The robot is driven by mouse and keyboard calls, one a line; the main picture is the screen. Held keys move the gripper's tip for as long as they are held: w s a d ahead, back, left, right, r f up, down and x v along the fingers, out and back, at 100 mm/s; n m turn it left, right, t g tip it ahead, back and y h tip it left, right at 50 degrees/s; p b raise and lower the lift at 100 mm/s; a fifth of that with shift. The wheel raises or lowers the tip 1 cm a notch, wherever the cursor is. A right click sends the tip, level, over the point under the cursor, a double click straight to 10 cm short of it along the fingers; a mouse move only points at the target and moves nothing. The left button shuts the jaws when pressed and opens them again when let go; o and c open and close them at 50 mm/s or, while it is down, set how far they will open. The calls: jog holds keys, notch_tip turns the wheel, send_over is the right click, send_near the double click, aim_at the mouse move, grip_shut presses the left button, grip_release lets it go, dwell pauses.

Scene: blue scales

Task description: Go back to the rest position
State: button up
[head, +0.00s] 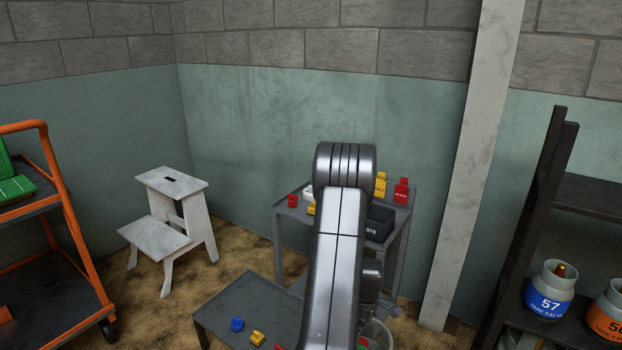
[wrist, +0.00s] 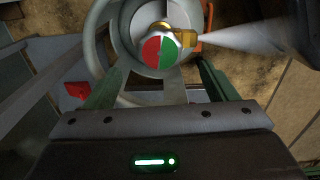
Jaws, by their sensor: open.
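My gripper (wrist: 162,68) is open in the wrist view, with its two green fingers spread apart. Beyond and between the fingers is a pale grey cylinder (wrist: 118,60) with a round collar. On its top is a red and green disc (wrist: 161,47) with a brass fitting (wrist: 188,43) at its side. I cannot tell how far the fingertips are from it. In the head view my arm rises in the middle and hides most of the gripper; part of the cylinder (head: 383,333) shows low behind it.
A low grey table (head: 240,295) carries blue, yellow and red pieces. A taller grey table (head: 395,230) behind my arm holds small items and a black bin (head: 379,225). A white step stool (head: 170,235), orange cart (head: 60,190) and dark shelf (head: 590,200) with cylinders stand around.

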notch_tip(320, 180, up, 9)
jog(key=p, duration=0.3)
notch_tip(320, 180, down, 15)
jog(key=b, duration=0.5)
jog(key=shift+b, duration=0.4)
jog(key=shift+r+m, duration=0.3)
jog(key=shift+m, duration=0.5)
jog(key=m, duration=0.3)
jog(key=shift+m, duration=0.4)
jog(key=m, duration=0.4)
jog(key=shift+d+m, duration=0.1)
jog(key=shift+m, duration=0.3)
jog(key=m, duration=0.5)
jog(key=shift+m, duration=0.3)
jog(key=m, duration=0.4)
jog(key=shift+d+m+b, duration=0.1)
jog(key=shift+m+b, duration=0.2)
